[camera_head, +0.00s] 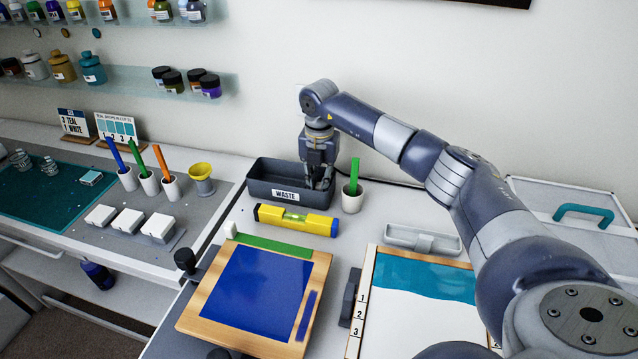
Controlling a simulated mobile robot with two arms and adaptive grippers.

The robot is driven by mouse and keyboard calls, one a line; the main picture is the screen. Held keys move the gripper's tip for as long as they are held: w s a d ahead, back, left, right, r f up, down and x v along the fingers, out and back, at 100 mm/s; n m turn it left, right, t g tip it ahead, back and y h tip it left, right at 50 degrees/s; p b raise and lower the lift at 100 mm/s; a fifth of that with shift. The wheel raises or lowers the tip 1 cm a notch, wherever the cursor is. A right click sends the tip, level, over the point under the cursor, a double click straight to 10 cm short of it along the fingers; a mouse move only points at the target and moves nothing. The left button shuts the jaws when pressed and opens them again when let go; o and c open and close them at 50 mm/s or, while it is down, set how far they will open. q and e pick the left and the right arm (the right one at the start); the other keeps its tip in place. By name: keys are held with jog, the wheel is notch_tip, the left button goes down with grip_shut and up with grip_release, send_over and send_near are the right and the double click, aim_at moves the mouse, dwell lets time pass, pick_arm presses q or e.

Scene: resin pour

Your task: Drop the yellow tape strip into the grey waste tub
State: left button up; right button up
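The grey waste tub (271,193), labelled WASTE, stands against the wall at the back of the table. My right gripper (320,185) points down over the right part of the tub, its fingertips at about rim height. Its fingers look apart, and I see nothing between them. I cannot make out the yellow tape strip; the inside of the tub is partly hidden by its front wall and my gripper. My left gripper is not in view.
A yellow spirit level (296,219) lies before the tub. A white cup (352,202) with a green stick stands right of it. A wooden board (230,333) with a blue panel, green strip and blue strip is in front. A teal-and-white panel (420,310) lies right.

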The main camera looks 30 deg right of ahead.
jog(key=shift+o, duration=1.2)
jog(key=shift+w+a, duration=0.1)
jog(key=shift+w, duration=0.05)
jog(key=shift+s+d+f, duration=0.15)
jog(key=shift+s+d, duration=0.05)
jog(key=shift+w+d+r+p, duration=0.1)
jog(key=shift+r+p, duration=0.65)
jog(key=shift+r, duration=0.15)
jog(key=o, duration=0.4)
jog(key=shift+s+r+p, duration=0.2)
jog(key=shift+r+p, duration=0.6)
jog(key=shift+r, duration=0.35)
jog(key=shift+a+r+p, duration=0.15)
jog(key=shift+r+p, duration=0.85)
jog(key=shift+r, duration=0.35)
jog(key=shift+a+r+p, duration=0.1)
jog(key=shift+r+p, duration=0.9)
jog(key=shift+r, duration=0.3)
